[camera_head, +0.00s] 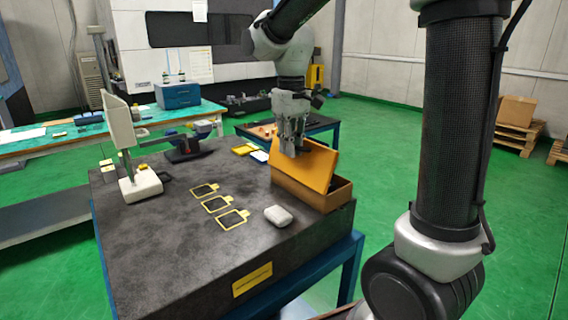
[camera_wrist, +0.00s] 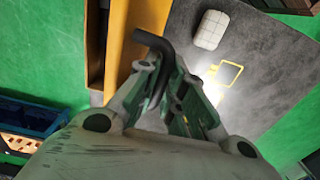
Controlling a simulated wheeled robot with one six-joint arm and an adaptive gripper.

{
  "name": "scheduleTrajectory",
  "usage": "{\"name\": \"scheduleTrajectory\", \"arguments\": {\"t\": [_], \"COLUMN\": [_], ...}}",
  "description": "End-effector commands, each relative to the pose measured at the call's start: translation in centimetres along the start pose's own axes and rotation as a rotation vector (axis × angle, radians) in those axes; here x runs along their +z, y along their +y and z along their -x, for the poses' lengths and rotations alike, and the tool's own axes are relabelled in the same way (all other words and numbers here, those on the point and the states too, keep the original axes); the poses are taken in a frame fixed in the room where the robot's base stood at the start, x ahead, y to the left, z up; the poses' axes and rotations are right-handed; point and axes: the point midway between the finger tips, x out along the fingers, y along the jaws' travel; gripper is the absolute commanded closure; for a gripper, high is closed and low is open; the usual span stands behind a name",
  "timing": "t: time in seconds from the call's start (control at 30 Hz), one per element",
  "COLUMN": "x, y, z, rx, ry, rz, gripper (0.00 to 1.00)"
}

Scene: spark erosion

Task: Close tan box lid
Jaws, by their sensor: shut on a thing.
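A white rounded block (camera_head: 279,216) lies in front of the box. Yellow-outlined marks (camera_head: 217,203) run along the tabletop (camera_head: 180,250). A white upright instrument (camera_head: 133,150) stands at the left. A low table (camera_head: 270,133) with small parts is behind.

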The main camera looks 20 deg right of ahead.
Motion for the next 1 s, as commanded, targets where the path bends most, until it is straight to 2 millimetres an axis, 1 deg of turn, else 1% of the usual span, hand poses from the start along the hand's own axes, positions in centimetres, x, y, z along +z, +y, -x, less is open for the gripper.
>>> {"name": "scheduleTrajectory", "arguments": {"t": [0.27,0.63,1.0], "x": [0.0,0.0,0.0], "y": [0.1,1.9,2.1], "z": [0.1,0.1,0.1], "rx": [0.000,0.000,0.001], "ry": [0.001,0.000,0.000], "rz": [0.001,0.000,0.001], "gripper": [1.00,1.00,1.00]}}
